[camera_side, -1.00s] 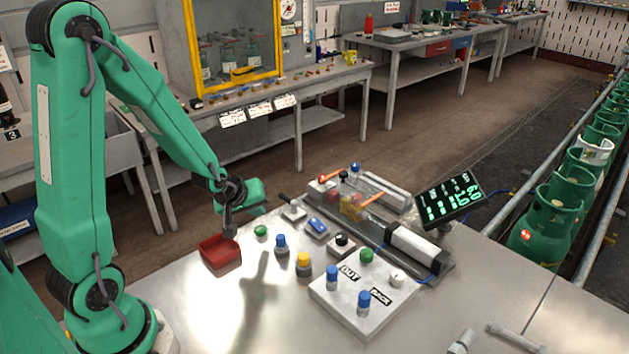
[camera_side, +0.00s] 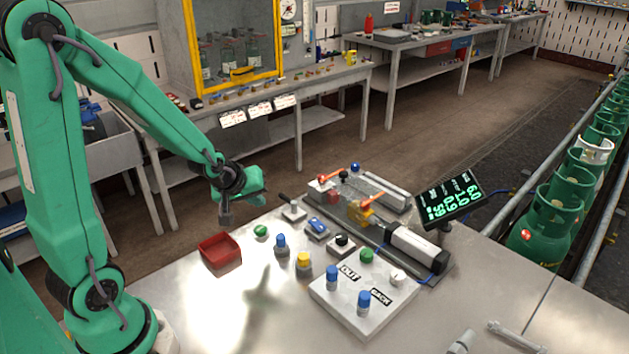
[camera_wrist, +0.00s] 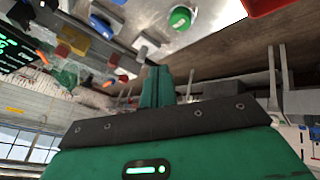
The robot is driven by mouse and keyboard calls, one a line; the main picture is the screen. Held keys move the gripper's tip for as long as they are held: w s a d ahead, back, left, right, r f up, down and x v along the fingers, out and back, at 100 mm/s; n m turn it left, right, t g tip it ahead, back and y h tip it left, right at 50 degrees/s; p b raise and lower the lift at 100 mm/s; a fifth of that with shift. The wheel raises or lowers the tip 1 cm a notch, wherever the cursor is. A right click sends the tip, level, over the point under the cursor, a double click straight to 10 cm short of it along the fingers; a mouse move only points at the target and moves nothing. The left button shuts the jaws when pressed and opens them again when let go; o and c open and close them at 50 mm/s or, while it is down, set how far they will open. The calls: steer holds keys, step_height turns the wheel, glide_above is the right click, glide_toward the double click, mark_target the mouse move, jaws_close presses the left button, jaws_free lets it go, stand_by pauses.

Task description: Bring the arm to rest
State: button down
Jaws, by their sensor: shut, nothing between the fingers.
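My gripper (camera_side: 258,198) is in the air above the back left part of the steel table, pointing to the right in the side view. Its green fingers (camera_wrist: 157,85) are together and hold nothing in the wrist view. The arm is bent, with its forearm sloping down to the wrist. In the side view the gripper is apart from the red tray (camera_side: 219,251), above and behind it, and to the left of the slide unit.
The table (camera_side: 200,312) holds a green button (camera_side: 261,231), blue and yellow knobs, a button box (camera_side: 362,301), a slide unit with a white cylinder (camera_side: 416,248) and a lit display (camera_side: 449,199). Its front left is mostly clear. Green gas bottles (camera_side: 549,225) stand on the right.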

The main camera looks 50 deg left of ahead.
steer(key=s+d+r+m+h, duration=0.1)
steer(key=s+d+r+m, duration=0.4)
steer(key=s+r, duration=0.2)
steer(key=s+d+r+m+g+h, duration=0.1)
steer(key=s+d+r+m, duration=0.5)
steer(key=s+r, duration=0.1)
steer(key=shift+v, duration=0.85)
